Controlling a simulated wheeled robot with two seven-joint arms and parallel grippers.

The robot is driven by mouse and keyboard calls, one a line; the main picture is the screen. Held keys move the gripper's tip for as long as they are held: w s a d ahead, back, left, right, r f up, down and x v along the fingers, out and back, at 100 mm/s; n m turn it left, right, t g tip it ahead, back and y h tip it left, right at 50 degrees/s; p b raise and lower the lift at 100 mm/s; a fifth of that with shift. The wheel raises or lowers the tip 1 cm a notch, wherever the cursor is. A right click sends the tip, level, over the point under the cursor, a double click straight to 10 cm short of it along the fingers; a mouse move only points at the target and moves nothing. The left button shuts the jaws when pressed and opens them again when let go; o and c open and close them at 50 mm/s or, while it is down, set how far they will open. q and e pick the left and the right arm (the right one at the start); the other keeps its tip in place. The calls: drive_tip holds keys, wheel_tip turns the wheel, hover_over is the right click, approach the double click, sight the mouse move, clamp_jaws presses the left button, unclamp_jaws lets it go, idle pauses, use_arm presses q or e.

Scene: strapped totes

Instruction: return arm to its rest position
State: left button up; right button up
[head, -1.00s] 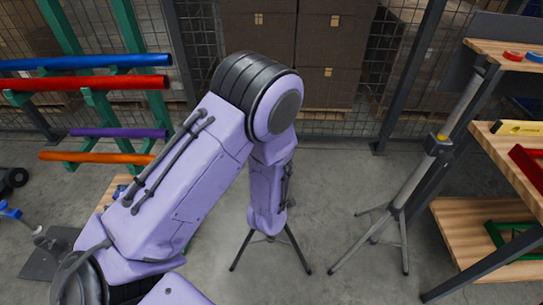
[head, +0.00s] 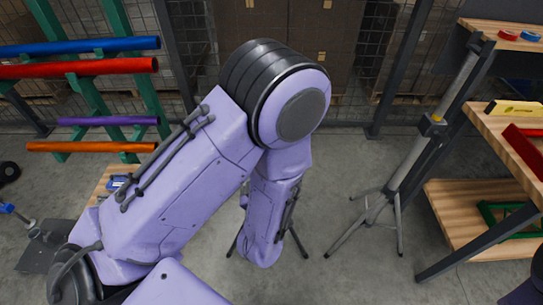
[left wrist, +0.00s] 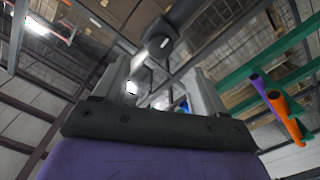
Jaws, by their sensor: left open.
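My left arm fills the middle of the head view, bent at a large dark-banded elbow joint, its forearm hanging down. Its gripper is not visible there. In the left wrist view my left gripper (left wrist: 160,88) shows two grey fingers standing apart on a dark base. Nothing is seen clamped between them; a dark post and a bright lamp show behind. My right gripper is not in view; a purple part, likely of my right arm, shows at the lower right edge of the head view.
A green rack (head: 98,92) with blue, red, purple and orange tubes stands at left. A grey tripod stand (head: 392,190) is right of the arm. A wooden shelf unit (head: 480,208) stands at far right, with a yellow level (head: 514,108). Open floor lies between.

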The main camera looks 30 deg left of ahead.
use_arm(q)
drive_tip(key=s+f+m+g+h, duration=0.3)
drive_tip(key=f+m+g+h, duration=0.25)
drive_tip(key=f, duration=0.85)
drive_tip(key=s+a+f+g, duration=0.2)
drive_tip(key=s+f, duration=0.3)
drive_tip(key=s, duration=0.3)
drive_tip(key=s+a+f+g, duration=0.2)
drive_tip(key=s+f+g, duration=0.2)
drive_tip(key=s, duration=0.5)
wheel_tip(320, 180, down, 2)
drive_tip(key=shift+s+a+f+g, duration=0.1)
drive_tip(key=shift+s+a+g, duration=0.1)
drive_tip(key=shift+g, duration=0.15)
drive_tip(key=shift+w, duration=0.1)
